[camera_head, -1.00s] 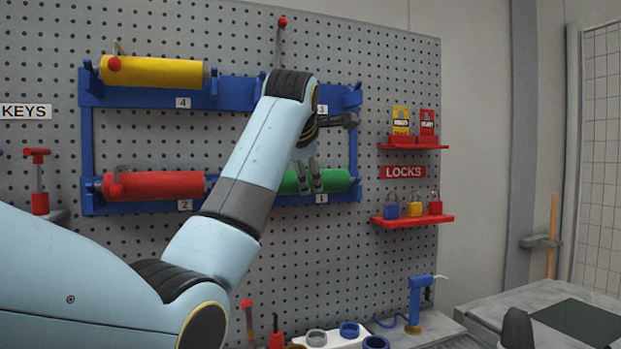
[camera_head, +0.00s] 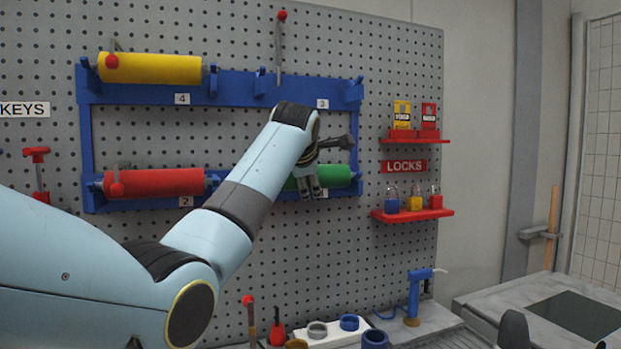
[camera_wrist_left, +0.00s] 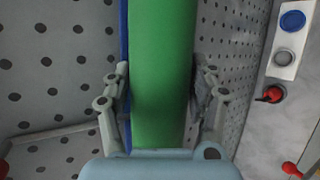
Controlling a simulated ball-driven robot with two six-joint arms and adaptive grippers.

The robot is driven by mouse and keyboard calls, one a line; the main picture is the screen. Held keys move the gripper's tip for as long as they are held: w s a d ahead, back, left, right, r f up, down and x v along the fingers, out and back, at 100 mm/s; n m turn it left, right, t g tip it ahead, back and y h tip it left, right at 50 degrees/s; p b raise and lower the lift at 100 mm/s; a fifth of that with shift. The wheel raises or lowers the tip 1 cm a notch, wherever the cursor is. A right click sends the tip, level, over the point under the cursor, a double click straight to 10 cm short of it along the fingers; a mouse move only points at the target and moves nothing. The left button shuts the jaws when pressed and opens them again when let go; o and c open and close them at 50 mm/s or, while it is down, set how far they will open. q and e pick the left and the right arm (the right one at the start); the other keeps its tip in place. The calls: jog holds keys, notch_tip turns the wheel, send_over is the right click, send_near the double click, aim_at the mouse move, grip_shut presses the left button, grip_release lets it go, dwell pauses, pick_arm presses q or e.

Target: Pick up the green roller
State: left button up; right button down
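The green roller (camera_head: 335,176) lies level in the lower right place of the blue rack (camera_head: 88,150), above label 1. My left arm covers its left part. My left gripper (camera_head: 311,188) is at the roller, pointing down in the head view. In the left wrist view the green roller (camera_wrist_left: 162,70) runs between the two fingers (camera_wrist_left: 162,92), one on each side. The fingers look open, close to its sides; I cannot tell whether they touch it. My right gripper is not in view.
A yellow roller (camera_head: 150,68) hangs upper left and a red roller (camera_head: 155,183) lower left on the rack. A red-handled tool (camera_head: 279,50) is above. Lock shelves (camera_head: 415,214) stand to the right. Small items, including a blue ring (camera_head: 349,322), lie below.

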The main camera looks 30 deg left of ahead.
pick_arm(q)
jog(key=c, duration=0.4)
jog(key=shift+c, duration=1.1)
jog(key=shift+r, duration=0.1)
jog(key=shift+w+r+b, duration=0.1)
jog(key=shift+r+b, duration=0.2)
jog(key=shift+r, duration=0.3)
notch_tip(320, 180, up, 3)
jog(key=shift+b, duration=0.6)
jog(key=d+r, duration=0.3)
jog(key=d, duration=0.1)
jog(key=d+r+p, duration=0.1)
jog(key=d+r, duration=0.2)
jog(key=r, duration=0.1)
jog(key=d+r, duration=0.4)
jog(key=shift+s+d+r, duration=0.1)
jog(key=shift+s+d, duration=0.25)
jog(key=shift+s, duration=0.05)
